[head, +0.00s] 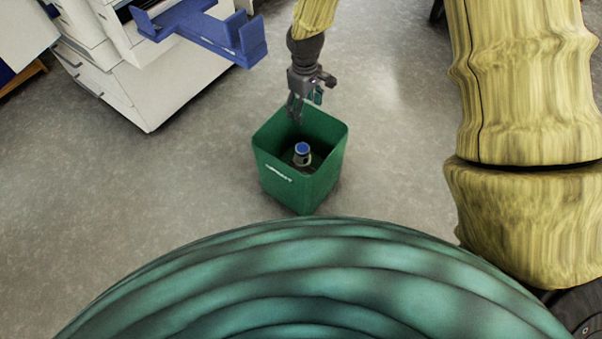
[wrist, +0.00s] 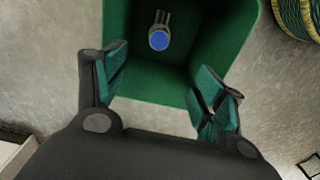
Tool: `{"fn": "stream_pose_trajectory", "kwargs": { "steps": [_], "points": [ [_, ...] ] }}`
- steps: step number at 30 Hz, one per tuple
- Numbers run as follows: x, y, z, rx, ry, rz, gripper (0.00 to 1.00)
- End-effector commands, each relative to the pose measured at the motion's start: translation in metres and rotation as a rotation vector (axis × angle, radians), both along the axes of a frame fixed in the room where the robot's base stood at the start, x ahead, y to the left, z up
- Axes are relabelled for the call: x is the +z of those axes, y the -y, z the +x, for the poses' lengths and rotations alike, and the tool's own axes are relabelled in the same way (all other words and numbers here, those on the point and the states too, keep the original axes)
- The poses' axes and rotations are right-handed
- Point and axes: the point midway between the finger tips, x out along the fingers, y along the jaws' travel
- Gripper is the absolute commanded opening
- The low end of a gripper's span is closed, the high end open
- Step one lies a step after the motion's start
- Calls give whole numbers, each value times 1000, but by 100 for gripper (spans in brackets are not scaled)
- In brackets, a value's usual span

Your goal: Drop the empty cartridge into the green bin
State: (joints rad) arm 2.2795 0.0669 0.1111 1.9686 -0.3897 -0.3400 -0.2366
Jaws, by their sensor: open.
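The green bin (head: 276,172) stands on the floor in the middle of the head view, and it also fills the top of the wrist view (wrist: 215,60). A dark cartridge with a blue end (head: 302,155) is inside the bin; its blue end also shows in the wrist view (wrist: 158,40). My gripper (head: 296,108) is over the far edge of the bin, pointing down. In the wrist view my gripper (wrist: 165,95) has its two green-padded fingers spread wide with nothing between them. The cartridge is apart from the fingers.
A white printer-like machine (head: 150,85) with a blue tray (head: 205,35) stands at the upper left of the head view. Grey floor (head: 400,150) is clear to the right of the bin and to its left.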

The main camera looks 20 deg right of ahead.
Motion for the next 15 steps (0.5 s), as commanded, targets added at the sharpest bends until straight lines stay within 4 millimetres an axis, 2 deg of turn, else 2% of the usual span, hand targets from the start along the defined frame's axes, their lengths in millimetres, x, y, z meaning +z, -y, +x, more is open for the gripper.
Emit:
{"fn": "stream_pose_trajectory", "kwargs": {
  "steps": [6,15],
  "points": [
    [33,0,1,0,2,0,70],
    [55,0,1,0,0,0,70]
  ]
}}
